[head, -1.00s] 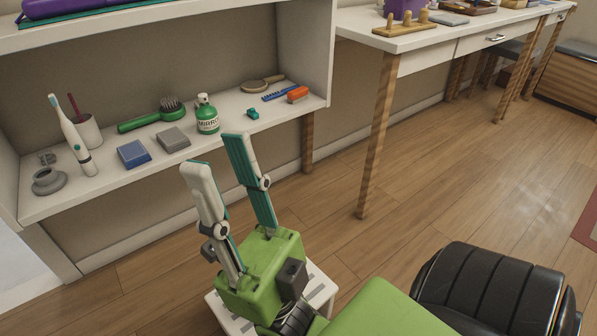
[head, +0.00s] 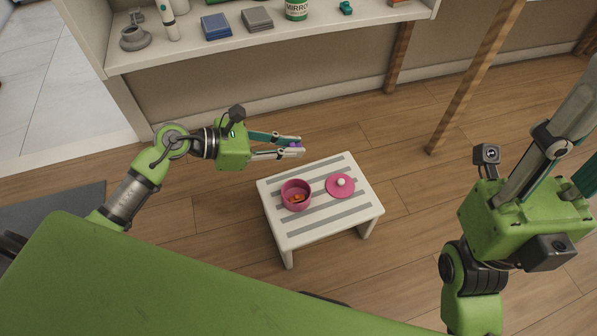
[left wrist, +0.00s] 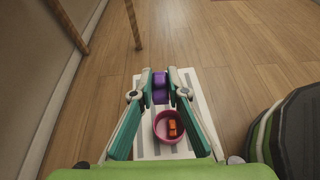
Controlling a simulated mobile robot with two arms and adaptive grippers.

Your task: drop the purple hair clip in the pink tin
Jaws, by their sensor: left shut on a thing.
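The purple hair clip (head: 296,144) is pinched between the fingertips of my left gripper (head: 298,148). In the left wrist view the clip (left wrist: 160,87) sits upright between the tips. The pink tin (head: 284,196) stands uncovered on a small white stool, with a small orange car (head: 297,198) inside. In the head view the gripper is above and beyond the stool's far edge, apart from the tin. A pink lid (head: 334,190) with a pale knob lies right of the tin. My right gripper (head: 575,150) is at the right edge, its fingers spread and its tips cut off.
The white stool (head: 290,238) has grey stripes and bare room around tin and lid. A shelf (head: 270,42) behind holds a blue box (head: 216,26), a grey box (head: 257,18) and a green bottle (head: 297,8). A wooden leg (head: 470,80) stands behind right.

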